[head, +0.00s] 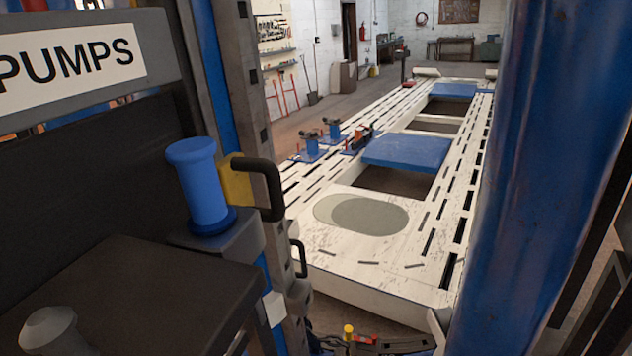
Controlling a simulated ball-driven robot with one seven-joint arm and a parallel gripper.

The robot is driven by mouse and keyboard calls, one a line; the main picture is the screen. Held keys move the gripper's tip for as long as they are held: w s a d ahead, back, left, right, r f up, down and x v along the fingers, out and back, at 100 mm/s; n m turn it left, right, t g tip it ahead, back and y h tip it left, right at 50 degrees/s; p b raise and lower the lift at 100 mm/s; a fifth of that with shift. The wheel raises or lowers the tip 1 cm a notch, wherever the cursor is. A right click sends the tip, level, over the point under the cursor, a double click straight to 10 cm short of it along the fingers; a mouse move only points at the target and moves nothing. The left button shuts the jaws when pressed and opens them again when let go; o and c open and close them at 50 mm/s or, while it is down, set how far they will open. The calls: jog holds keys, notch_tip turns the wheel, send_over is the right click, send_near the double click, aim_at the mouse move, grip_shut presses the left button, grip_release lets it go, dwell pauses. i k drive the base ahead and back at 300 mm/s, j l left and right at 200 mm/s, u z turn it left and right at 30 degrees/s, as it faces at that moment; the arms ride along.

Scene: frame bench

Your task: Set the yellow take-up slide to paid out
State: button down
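The yellow take-up slide (237,184) shows as a small yellow block at the left of the middle, against a dark upright. A black D-shaped handle (274,188) sticks out from it to the right. A blue flanged spool (203,186) stands just left of it, on a grey bracket, and hides part of the yellow block. I cannot read any marks that tell the slide's position. My gripper is not in view.
A dark cabinet with a "PUMPS" sign (66,62) fills the left. A thick blue post (538,170) stands close at the right. A long white slotted frame bench (385,270) lies beyond. A second black handle (300,259) sits lower on the upright.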

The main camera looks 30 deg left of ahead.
aim_at(232, 171)
jog(key=i+l+u, duration=0.15)
jog(key=u, duration=0.25)
jog(key=i+l+u, duration=0.1)
jog(key=l+u, duration=0.35)
jog(key=i+l+u, duration=0.2)
jog(key=u, duration=0.15)
jog(key=l+z, duration=0.2)
jog(key=l, duration=0.45)
